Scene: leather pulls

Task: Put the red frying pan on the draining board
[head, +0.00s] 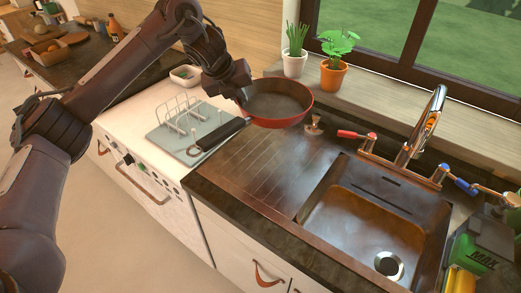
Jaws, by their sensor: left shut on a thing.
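The red frying pan (279,101) has a dark inside and a black handle (222,134) pointing down-left. My left gripper (242,97) is shut on the pan at its left rim, near the handle. The pan appears level, by the back edge of the draining board (262,165), the grooved dark surface left of the sink. I cannot tell how high the pan is. The gripper hides part of the rim. My right gripper is out of view.
A wire plate rack (185,115) on a grey mat stands left of the board. Two potted plants (333,77) stand on the sill behind. A tall tap (427,122) and red-handled valve (356,135) stand behind the sink (365,225). The board's grooved surface is clear.

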